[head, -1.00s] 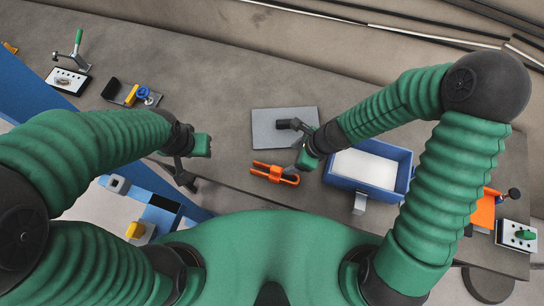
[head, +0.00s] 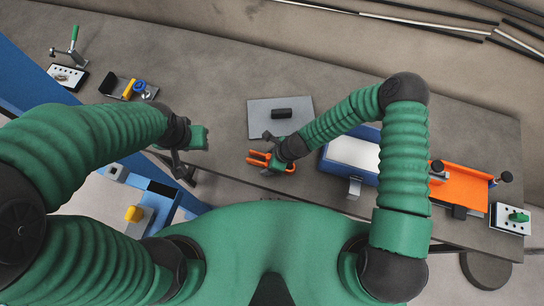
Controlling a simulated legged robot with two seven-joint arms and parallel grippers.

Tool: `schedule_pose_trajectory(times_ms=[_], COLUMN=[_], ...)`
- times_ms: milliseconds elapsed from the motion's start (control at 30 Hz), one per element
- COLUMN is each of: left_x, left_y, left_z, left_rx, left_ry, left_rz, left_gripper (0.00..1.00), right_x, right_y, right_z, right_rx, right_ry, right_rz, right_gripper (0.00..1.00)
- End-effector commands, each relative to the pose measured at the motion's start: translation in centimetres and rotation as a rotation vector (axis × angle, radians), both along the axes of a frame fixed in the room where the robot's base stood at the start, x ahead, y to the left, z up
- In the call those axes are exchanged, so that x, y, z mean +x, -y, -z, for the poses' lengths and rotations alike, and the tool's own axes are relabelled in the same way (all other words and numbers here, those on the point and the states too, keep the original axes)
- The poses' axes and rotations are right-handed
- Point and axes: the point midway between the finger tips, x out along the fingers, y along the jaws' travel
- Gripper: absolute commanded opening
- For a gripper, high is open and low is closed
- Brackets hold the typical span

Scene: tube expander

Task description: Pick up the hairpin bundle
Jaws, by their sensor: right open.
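The hairpin bundle (head: 257,160), an orange looped piece, lies on the grey table near its front edge, just in front of the grey plate. My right gripper (head: 268,151) is open over the right part of the bundle and hides some of it. I cannot tell whether its fingers touch the bundle. My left gripper (head: 182,170) hangs off to the left near the table's front edge, well apart from the bundle. Its jaws are too small and dark to read.
A grey plate (head: 257,122) bears a black cylinder (head: 282,113). A blue tray with a white inside (head: 352,153) stands to the right. An orange fixture (head: 462,180) and a toggle clamp (head: 516,219) are further right. Another clamp (head: 68,76) and a small holder (head: 117,88) stand far left.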

Motion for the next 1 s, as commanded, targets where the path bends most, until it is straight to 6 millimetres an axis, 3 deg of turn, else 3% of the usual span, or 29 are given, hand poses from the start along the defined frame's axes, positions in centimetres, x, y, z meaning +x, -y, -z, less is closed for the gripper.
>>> schedule_pose_trajectory(times_ms=[167,700,1000], left_x=[0.00,0.00,0.01], left_y=[0.01,0.00,0.01], left_z=[0.06,0.05,0.05], left_rx=[0.000,0.000,0.000], left_ry=[0.000,0.000,0.000], left_rz=[0.000,0.000,0.000], left_gripper=[0.36,0.36,0.36], right_x=[0.03,0.03,-0.01], right_y=[-0.13,-0.12,-0.13], right_z=[0.05,-0.02,-0.07], right_rx=[-0.001,-0.001,0.000], right_ry=[0.002,0.002,0.003], right_rz=[-0.001,-0.001,-0.001], right_gripper=[0.69,0.00,0.00])
